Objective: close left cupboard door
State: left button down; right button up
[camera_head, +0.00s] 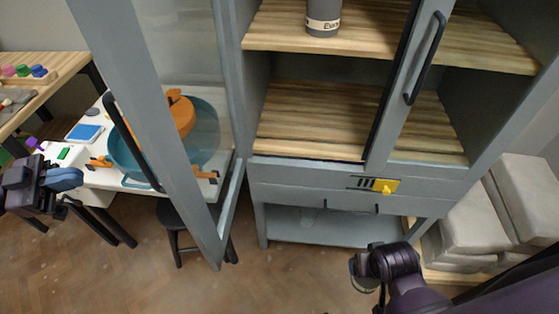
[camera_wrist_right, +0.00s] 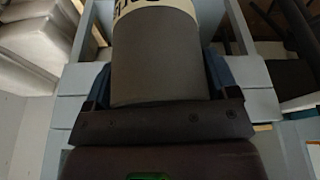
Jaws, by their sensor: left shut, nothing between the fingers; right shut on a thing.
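The left cupboard door (camera_head: 175,125) is a grey-framed glass door, swung wide open toward me on the left of the cupboard (camera_head: 300,172). Its black handle (camera_head: 131,142) is a long vertical bar. My left gripper (camera_head: 72,181) is shut and empty, to the left of the door and apart from the handle. My right gripper (camera_head: 364,268) is low in front of the cupboard. In the right wrist view it is shut on a grey jar (camera_wrist_right: 153,55) with a cream label. The right cupboard door (camera_head: 391,85), with a black handle (camera_head: 425,58), looks closed.
A dark labelled jar (camera_head: 322,18) stands on the upper shelf; the lower shelf is bare. Behind the open door are a white table (camera_head: 95,178) with a teal basin (camera_head: 203,130) and a black stool (camera_head: 171,217). Grey blocks (camera_head: 470,220) are stacked at right.

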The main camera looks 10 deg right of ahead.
pick_arm(q)
jog(key=s+g, duration=0.3)
pick_arm(e)
jog(key=shift+s, duration=0.2)
jog(key=shift+w, duration=0.1)
jog(key=shift+r, duration=0.1)
pick_arm(q)
jog(key=p, duration=0.1)
send_near(153, 186)
jog(key=shift+n+g, duration=0.3)
jog(key=d, duration=0.7)
jog(key=shift+s+f, duration=0.1)
jog(key=shift+f, duration=0.25)
pick_arm(e)
jog(key=shift+w+r, duration=0.3)
jog(key=shift+r, duration=0.6)
